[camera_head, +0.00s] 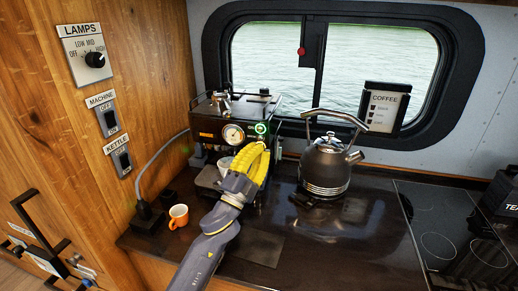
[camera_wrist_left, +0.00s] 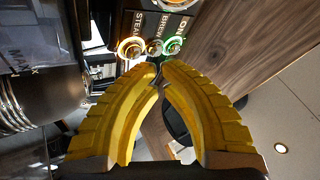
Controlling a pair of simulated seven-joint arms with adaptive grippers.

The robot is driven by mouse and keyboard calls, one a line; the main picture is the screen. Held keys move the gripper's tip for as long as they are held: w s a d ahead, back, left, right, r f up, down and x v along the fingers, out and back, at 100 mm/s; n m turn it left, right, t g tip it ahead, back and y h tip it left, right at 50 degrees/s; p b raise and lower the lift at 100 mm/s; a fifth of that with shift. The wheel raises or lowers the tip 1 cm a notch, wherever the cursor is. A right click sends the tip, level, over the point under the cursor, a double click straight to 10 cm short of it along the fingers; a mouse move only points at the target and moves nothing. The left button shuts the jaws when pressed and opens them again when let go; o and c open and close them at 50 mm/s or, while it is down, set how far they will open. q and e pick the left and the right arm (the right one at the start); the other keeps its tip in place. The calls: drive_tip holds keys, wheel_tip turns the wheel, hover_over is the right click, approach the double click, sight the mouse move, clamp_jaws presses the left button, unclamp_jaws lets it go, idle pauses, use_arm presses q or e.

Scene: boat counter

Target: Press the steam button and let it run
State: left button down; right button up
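The black coffee machine (camera_head: 208,124) stands on the counter by the window, with a round gauge (camera_head: 233,134) on its front. In the left wrist view its panel appears turned, with three round ringed buttons. The steam button (camera_wrist_left: 131,47), labelled STEAM, glows orange-white. The brew button (camera_wrist_left: 153,47) is in the middle, and the on button (camera_wrist_left: 176,45) glows green. My left gripper (camera_head: 260,146) is in front of the machine's panel, its yellow fingers shut and empty. Its fingertips (camera_wrist_left: 161,76) appear just below the button row; I cannot tell whether they touch anything. My right gripper is out of view.
A dark kettle (camera_head: 325,165) stands right of the machine. A cooktop (camera_head: 455,228) lies at right. Wall switches (camera_head: 107,118) are on the left panel.

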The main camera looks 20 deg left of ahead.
use_arm(q)
drive_tip(key=shift+s, duration=3)
